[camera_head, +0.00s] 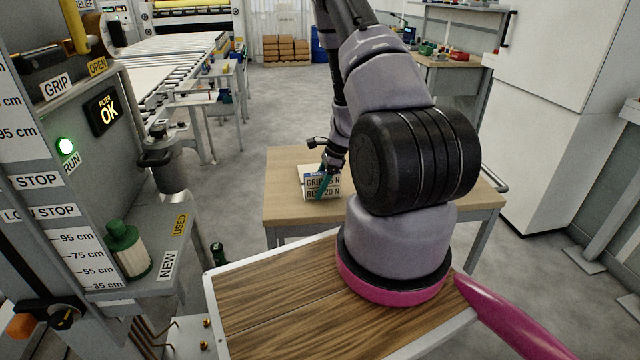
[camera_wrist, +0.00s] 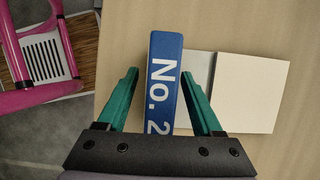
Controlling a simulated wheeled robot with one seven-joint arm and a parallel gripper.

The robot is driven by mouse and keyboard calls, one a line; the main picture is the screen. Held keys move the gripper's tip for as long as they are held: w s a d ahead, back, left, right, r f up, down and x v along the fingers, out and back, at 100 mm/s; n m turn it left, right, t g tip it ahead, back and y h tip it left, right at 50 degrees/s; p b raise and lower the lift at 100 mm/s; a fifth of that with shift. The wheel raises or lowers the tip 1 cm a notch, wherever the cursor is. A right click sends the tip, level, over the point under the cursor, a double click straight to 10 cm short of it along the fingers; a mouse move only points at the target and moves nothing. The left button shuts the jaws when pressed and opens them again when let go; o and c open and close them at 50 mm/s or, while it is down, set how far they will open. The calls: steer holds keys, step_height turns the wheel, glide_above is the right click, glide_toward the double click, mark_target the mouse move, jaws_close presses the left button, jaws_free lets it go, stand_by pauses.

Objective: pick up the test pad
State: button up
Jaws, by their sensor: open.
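The thing I take for the test pad is an upright block with a blue top edge marked "No. 2" (camera_wrist: 163,85). My gripper (camera_wrist: 160,76) is open. Its teal fingers lie to either side of the blue edge in the wrist view, with visible gaps on both sides. Whether the fingertips reach down beside the block is unclear. The near end of the block is hidden behind my gripper's body.
A pale flat piece (camera_wrist: 250,93) lies beside the block in the wrist view, seemingly its base. A panel with a lit "OK" display (camera_head: 105,111) and a shelf with a green-topped canister (camera_head: 128,250) stand at the left. White cabinets (camera_head: 555,100) stand at the right. The table around the block is clear.

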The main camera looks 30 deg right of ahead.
steer(key=shift+f, duration=0.2)
stand_by(0.5)
jaws_close()
